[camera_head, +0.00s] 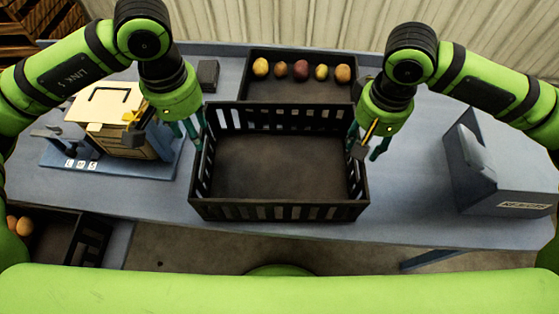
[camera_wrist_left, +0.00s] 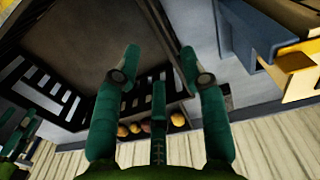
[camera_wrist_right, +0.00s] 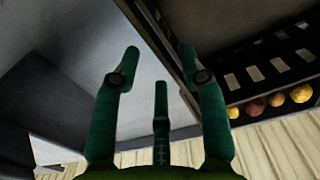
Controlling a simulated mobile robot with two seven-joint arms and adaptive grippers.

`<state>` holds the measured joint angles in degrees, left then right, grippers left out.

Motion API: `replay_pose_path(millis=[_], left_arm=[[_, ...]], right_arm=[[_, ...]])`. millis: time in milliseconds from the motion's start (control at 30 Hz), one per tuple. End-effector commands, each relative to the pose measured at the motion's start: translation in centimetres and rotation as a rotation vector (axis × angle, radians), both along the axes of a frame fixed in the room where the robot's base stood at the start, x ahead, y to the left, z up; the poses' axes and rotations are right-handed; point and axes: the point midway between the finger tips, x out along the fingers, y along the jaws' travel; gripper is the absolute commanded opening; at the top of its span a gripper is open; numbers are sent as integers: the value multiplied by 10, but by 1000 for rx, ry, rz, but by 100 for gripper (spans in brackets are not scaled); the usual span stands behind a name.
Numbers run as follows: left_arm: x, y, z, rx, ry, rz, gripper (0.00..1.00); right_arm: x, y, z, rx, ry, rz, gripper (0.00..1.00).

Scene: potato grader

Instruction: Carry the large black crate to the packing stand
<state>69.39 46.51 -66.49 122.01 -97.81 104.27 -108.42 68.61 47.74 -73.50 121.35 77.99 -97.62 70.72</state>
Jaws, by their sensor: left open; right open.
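The large black crate (camera_head: 278,210) stands upright on the blue-grey table, open-topped with slotted walls, and looks empty. My left gripper (camera_head: 189,131) is open at the crate's left side, fingers pointing down. In the left wrist view the crate's side wall (camera_wrist_left: 158,28) runs up between the two fingertips. My right gripper (camera_head: 367,146) is open at the right side. In the right wrist view the wall (camera_wrist_right: 152,35) likewise passes between its fingers. Whether any finger touches the crate cannot be told. I cannot identify a packing stand.
A black tray (camera_head: 300,91) with several potatoes sits directly behind the crate. A grey rejects box (camera_head: 505,170) stands at the right. A boxy device on a blue base (camera_head: 110,165) is at the left. Another dark crate with potatoes (camera_head: 50,232) is at lower left.

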Motion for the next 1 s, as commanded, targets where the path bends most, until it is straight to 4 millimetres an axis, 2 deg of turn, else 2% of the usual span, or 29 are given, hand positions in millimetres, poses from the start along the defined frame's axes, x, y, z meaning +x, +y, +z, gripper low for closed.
replay_pose_path(millis=[300, 700, 833, 1000], left_arm=[[0, 0, -3, 0, 1, 1, 42], [0, 0, -56, 1, 3, 2, 42], [0, 0, -66, 0, 2, 1, 42], [0, 0, -70, 0, -1, 0, 42]], right_arm=[[0, 0, -3, 0, 1, -1, 42], [0, 0, -56, 0, 3, -1, 42], [0, 0, -66, 0, 1, -1, 42], [0, 0, -71, 1, 1, -1, 42]])
